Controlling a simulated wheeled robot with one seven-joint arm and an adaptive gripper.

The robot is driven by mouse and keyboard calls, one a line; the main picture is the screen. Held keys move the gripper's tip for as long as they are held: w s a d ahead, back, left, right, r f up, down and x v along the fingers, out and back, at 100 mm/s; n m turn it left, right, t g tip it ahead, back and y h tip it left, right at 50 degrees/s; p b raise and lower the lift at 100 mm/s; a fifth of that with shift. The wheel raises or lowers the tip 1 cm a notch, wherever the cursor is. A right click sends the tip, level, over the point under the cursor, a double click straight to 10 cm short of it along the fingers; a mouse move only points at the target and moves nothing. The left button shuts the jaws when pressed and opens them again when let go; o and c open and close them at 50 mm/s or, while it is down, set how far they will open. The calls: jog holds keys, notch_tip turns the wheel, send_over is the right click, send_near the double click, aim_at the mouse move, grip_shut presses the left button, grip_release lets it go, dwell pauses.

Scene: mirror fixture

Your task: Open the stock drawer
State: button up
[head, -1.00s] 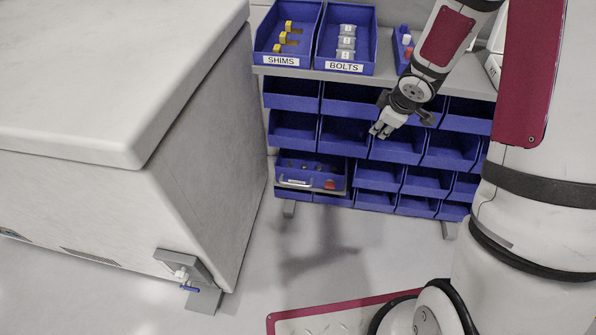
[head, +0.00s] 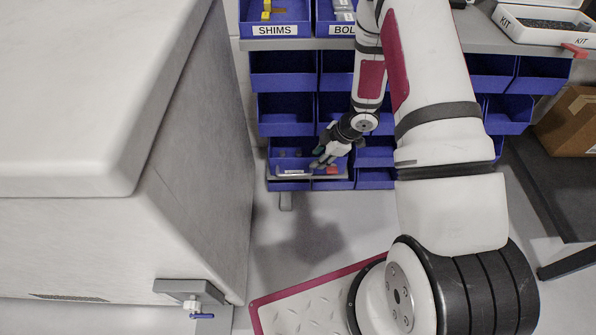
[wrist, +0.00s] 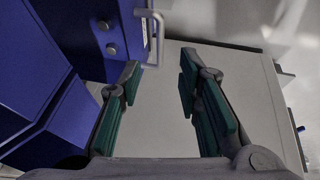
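The stock drawer (head: 284,165) is a wide blue drawer low in the rack of blue bins, with a pale label and a handle at its front. It appears shut or nearly so, and some small items show inside. The handle lies just beyond the left fingertip, not between the fingers.
A large pale cabinet (head: 190,170) stands close on the left, with a latch (head: 190,302) low on its front. Blue bins (head: 284,115) surround the drawer. A SHIMS bin (head: 275,30) sits above. A dark table (head: 550,190) stands right. Floor before the rack is clear.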

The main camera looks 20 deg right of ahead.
aim_at(301, 174)
jog(key=b+x, duration=0.5)
jog(key=x, duration=0.7)
jog(key=shift+a+f, duration=0.1)
jog(key=shift+f, duration=0.15)
grip_shut()
